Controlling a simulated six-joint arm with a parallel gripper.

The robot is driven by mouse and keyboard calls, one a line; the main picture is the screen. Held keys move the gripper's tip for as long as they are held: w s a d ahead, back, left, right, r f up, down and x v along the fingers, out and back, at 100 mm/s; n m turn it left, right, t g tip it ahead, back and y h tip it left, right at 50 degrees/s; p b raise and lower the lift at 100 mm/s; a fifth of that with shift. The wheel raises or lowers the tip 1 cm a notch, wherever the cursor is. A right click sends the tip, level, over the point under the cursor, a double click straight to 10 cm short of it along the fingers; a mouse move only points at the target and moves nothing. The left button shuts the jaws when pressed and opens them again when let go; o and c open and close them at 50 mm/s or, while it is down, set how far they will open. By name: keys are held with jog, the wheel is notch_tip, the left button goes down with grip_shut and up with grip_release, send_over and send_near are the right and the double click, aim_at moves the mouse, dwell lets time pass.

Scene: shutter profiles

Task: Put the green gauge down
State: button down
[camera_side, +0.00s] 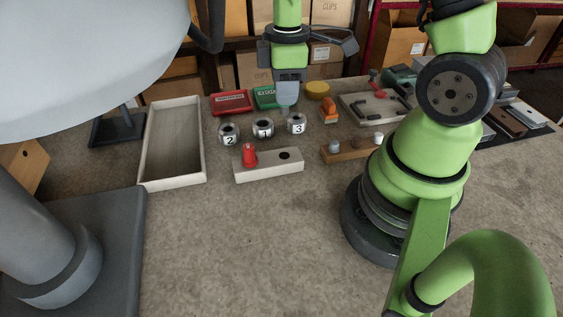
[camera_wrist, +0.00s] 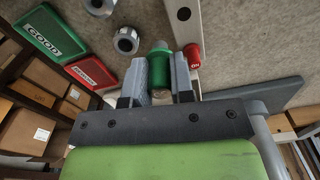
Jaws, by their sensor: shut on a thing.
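The green gauge (camera_wrist: 158,70) is between the two fingers of my gripper (camera_wrist: 158,82) in the wrist view, and the fingers are shut on it. In the side view my gripper (camera_side: 288,95) is at the back of the table, by the green tray; its fingers hide the gauge there. A pale block (camera_side: 268,166) has the red gauge (camera_side: 249,155) standing in its left part and an empty dark hole (camera_side: 284,155) in its right part. The red gauge (camera_wrist: 193,55) also shows in the wrist view, to the right of the green one.
Three metal rings marked 2 (camera_side: 229,134), 1 (camera_side: 263,128) and 3 (camera_side: 297,124) stand behind the block. A red tray (camera_side: 232,102) and a green GOOD tray (camera_wrist: 52,30) lie farther back. An open pale box (camera_side: 174,145) is at left. The table front is clear.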

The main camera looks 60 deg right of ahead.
jog(key=shift+s+a+f, duration=0.3)
jog(key=shift+a+f, duration=0.25)
jog(key=shift+f, duration=1.1)
jog(key=shift+s+a+f, duration=0.35)
jog(key=shift+a+f, duration=0.15)
jog(key=shift+f, duration=1.1)
jog(key=shift+s+a+f, duration=0.3)
jog(key=shift+a+f, duration=0.25)
jog(key=shift+f, duration=1.1)
jog(key=shift+f, duration=0.15)
jog(key=c, duration=1)
grip_release()
